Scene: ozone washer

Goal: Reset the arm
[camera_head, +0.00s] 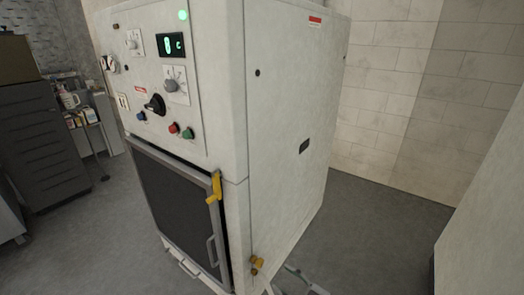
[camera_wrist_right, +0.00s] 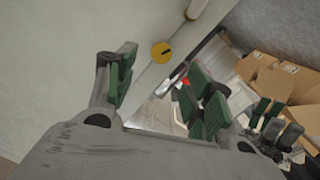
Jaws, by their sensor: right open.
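The white ozone washer (camera_head: 290,130) fills the middle of the head view. Its dark front door (camera_head: 180,205) appears shut, with a yellow latch handle (camera_head: 214,188) at its upper right corner. My right gripper (camera_wrist_right: 163,88) is open and empty in the right wrist view, its green-padded fingers apart. A pale panel lies beyond it, with a round yellow knob (camera_wrist_right: 162,52) past the fingertips. Part of what looks like my left gripper (camera_wrist_right: 270,120), with green pads, shows at the right; its opening is unclear. Neither gripper shows clearly in the head view.
Open cardboard boxes (camera_wrist_right: 285,78) stand at the right of the wrist view. A dark drawer cabinet (camera_head: 40,130) and a small shelf (camera_head: 85,115) stand left of the washer. A white surface (camera_head: 490,210) borders the right.

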